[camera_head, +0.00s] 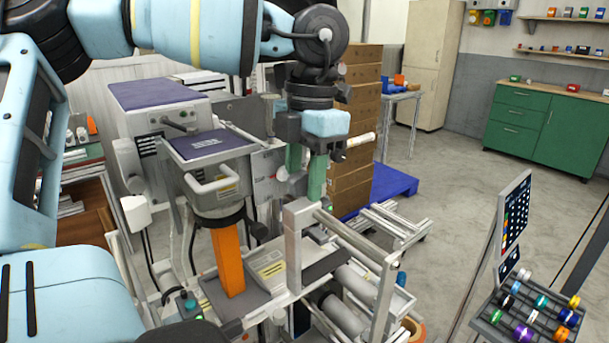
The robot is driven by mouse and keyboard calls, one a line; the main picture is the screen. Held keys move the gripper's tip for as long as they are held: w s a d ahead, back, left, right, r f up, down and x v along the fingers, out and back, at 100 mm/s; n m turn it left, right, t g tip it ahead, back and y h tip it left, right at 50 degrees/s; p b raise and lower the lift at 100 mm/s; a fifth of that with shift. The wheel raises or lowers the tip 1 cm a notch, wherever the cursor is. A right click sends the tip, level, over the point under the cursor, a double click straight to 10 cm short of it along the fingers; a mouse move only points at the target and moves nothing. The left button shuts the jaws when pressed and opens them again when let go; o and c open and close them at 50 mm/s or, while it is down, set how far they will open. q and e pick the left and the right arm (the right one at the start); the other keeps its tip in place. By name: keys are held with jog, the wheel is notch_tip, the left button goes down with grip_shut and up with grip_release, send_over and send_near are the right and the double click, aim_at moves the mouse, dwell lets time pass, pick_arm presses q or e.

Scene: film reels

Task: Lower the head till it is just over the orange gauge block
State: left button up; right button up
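The orange gauge block (228,262) stands upright on a dark plate of the machine, left of the middle. The machine's head (212,168), grey with a dark top, a pale loop handle and a black lower ring, is above it. The ring hides the block's top, so I cannot tell whether they touch. My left gripper (306,178) points down to the right of the head, with its green fingers apart and nothing clearly between them. A pale rod (361,140) shows just right of the gripper; I cannot tell whether they touch. My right gripper is not in view.
A metal frame (300,218) with grey rollers (343,313) stands below and right of the gripper. Stacked cardboard boxes (361,105) rise behind it. A rack of colourful reels (528,308) is at the lower right. Open floor (450,190) lies right of the machine.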

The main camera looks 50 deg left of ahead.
pick_arm(q)
jog(key=shift+r, duration=0.1)
jog(key=r, duration=0.7)
jog(key=shift+w+r, duration=0.3)
jog(key=shift+w, duration=0.1)
